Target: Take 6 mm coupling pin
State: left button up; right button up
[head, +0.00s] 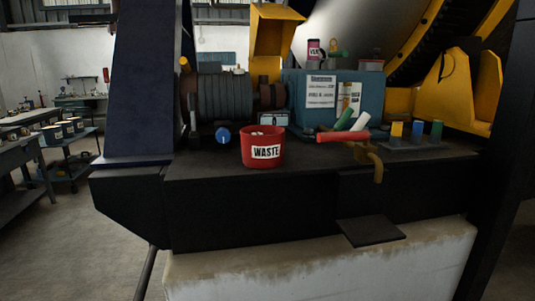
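I cannot pick out a 6 mm coupling pin for certain. A dark holder (415,145) on the right of the black machine base carries a yellow upright piece (397,130), a blue one (417,132) and a green one (436,131). Their sizes cannot be read. Left of it lie a red cylinder-like handle (342,136), a white-tipped piece (360,121) and a green piece (344,118), close together and partly overlapping. Neither of my grippers shows in the head view.
A red bin marked WASTE (263,147) stands near the front edge of the black base (320,175). A blue housing (325,98) with paper labels stands behind. A dark blue post (142,80) rises at left. Open floor (75,235) lies at lower left.

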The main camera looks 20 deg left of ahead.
aim_at(437, 125)
jog(key=u, duration=0.25)
jog(key=l+u, duration=0.95)
jog(key=l, duration=0.35)
jog(key=k+l+u, duration=0.1)
jog(key=l, duration=0.4)
